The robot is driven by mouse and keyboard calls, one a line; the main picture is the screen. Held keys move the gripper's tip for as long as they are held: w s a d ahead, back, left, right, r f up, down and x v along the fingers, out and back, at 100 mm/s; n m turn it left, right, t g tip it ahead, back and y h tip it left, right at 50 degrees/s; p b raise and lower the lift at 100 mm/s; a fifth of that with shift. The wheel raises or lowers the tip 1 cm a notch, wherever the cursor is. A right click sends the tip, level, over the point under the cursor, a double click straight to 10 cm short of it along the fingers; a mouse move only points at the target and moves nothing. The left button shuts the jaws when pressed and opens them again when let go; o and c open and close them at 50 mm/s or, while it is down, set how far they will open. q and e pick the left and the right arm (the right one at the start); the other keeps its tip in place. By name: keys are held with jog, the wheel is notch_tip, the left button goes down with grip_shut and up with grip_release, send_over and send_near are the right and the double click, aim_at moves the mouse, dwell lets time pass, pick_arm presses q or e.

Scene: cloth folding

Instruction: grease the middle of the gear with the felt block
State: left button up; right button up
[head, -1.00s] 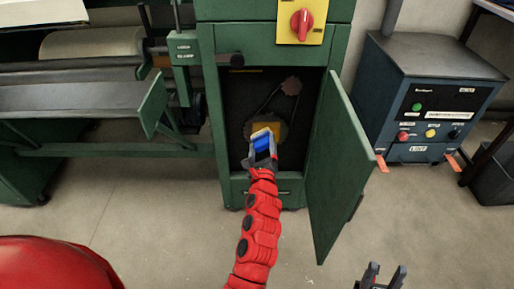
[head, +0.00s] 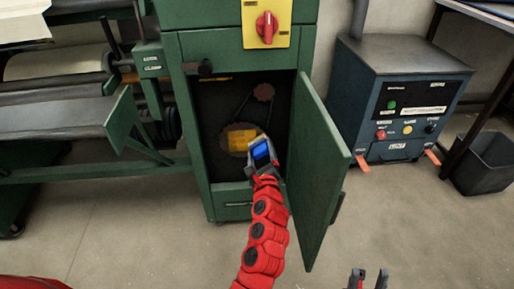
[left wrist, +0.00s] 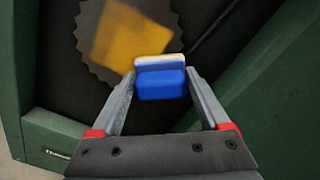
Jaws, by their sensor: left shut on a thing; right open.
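The large toothed gear (head: 227,138) is low inside the open green cabinet, with a yellow patch (head: 241,141) over its middle. In the left wrist view the gear (left wrist: 92,40) and its blurred yellow patch (left wrist: 128,35) show at the upper left. My left gripper (head: 261,153) is shut on the felt block (left wrist: 160,84), blue with a pale far edge. The gripper is at the lower right of the gear; I cannot tell whether the block touches it. My right gripper (head: 368,277) is open and empty at the bottom edge, outside the cabinet.
The cabinet door (head: 318,170) stands open close to the right of my left arm. A smaller gear (head: 263,92) sits above, with a dark belt beside it. A blue-grey control box (head: 400,100) and a dark bin (head: 484,165) stand right. Open floor lies in front.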

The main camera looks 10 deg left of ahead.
pick_arm(q)
jog(key=shift+r+p, duration=0.35)
jog(key=shift+p, duration=0.45)
jog(key=shift+a+p, duration=0.15)
jog(key=shift+p, duration=0.15)
jog(key=a, duration=0.1)
jog(key=a+p, duration=0.2)
jog(key=shift+s+r, duration=0.25)
jog(key=shift+s, duration=0.1)
jog(key=shift+s+a+f+p, duration=0.1)
jog(key=shift+a+p, duration=0.25)
jog(key=shift+p, duration=0.05)
